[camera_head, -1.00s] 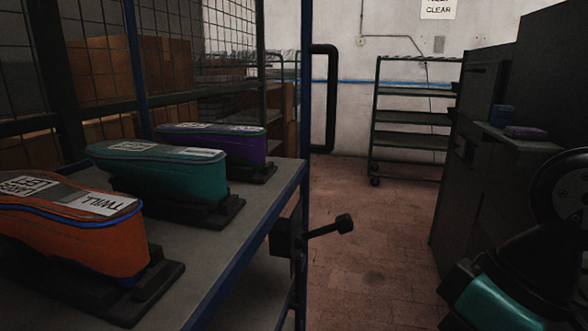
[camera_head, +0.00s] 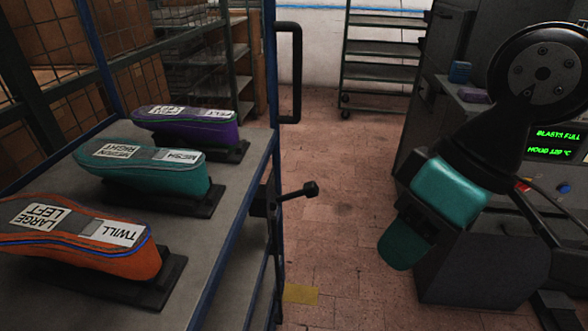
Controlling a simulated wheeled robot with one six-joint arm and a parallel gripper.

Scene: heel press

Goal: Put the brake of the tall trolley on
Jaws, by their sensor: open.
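The blue-framed trolley (camera_head: 231,250) stands at the left, with a tall post and a black handle loop (camera_head: 296,75) at its right side. A black lever (camera_head: 295,192) with a knob at its end sticks out to the right from a dark bracket on that post, sloping slightly upward. My gripper (camera_head: 403,240), beside teal parts of my arm, hangs at the right over the floor, pointing down and left. It is open and apart from the lever, with a clear gap between them. Its fingertips are dark and hard to make out.
Shoe uppers on black stands, orange (camera_head: 80,245), teal (camera_head: 140,172) and purple (camera_head: 185,125), sit on the trolley's shelf. A machine with a lit green display (camera_head: 553,143) stands at the right. A shelved rack (camera_head: 385,48) is at the back. Tiled floor lies clear between, with a yellow mark (camera_head: 300,294).

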